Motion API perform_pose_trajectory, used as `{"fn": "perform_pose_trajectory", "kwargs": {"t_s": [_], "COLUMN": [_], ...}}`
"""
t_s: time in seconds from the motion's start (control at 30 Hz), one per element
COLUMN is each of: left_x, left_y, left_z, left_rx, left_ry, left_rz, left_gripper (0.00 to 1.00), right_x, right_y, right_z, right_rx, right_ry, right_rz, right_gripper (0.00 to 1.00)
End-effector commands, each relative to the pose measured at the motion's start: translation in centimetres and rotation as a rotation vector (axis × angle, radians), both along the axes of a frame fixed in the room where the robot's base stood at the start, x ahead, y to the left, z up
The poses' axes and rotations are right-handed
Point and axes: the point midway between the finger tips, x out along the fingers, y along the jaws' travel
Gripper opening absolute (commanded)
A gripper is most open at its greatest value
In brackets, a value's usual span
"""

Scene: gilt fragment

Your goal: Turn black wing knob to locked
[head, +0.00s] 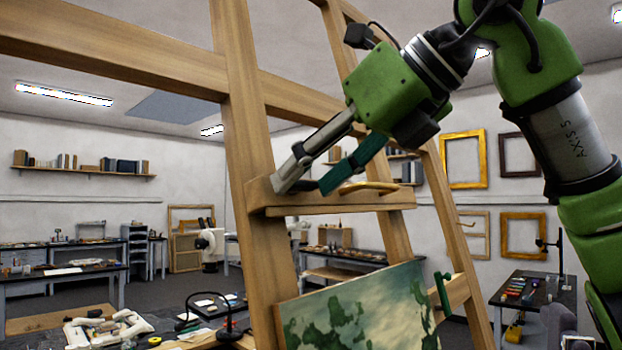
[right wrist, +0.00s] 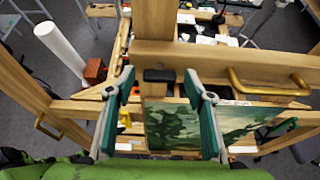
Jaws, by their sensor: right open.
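The black wing knob (right wrist: 160,75) sits on the wooden crossbar of the easel, near the middle of the right wrist view. Its wing looks roughly level, left to right, in that view. My right gripper (right wrist: 160,88) is open, with one finger on each side of the knob and a visible gap at both sides. In the head view my right gripper (head: 305,186) reaches down from the upper right to the easel's crossbar (head: 335,200). I cannot make out the knob there; the fingers and wood seem to hide it. My left gripper is not in view.
A brass handle (head: 368,188) is fixed on the crossbar just right of the gripper. A painting (head: 360,312) stands below on the easel, with a green clamp (head: 443,290) at its right edge. The easel's upright (head: 243,120) stands close on the left.

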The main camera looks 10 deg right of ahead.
Motion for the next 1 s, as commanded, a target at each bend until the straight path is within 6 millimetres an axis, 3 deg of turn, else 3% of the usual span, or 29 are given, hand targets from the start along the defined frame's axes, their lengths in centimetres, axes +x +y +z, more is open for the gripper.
{"fn": "perform_pose_trajectory", "kwargs": {"t_s": [0.5,1.0], "left_x": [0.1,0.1], "left_y": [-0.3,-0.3], "left_z": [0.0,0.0], "left_rx": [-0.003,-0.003], "left_ry": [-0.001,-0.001], "left_rz": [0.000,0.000], "left_gripper": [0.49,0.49], "right_x": [-6.9,-7.9], "right_y": [-4.6,-5.4], "right_z": [5.3,6.0], "right_rx": [0.002,0.001], "right_ry": [-0.001,0.001], "right_rz": [-0.001,0.000], "right_gripper": [0.49,0.49]}}
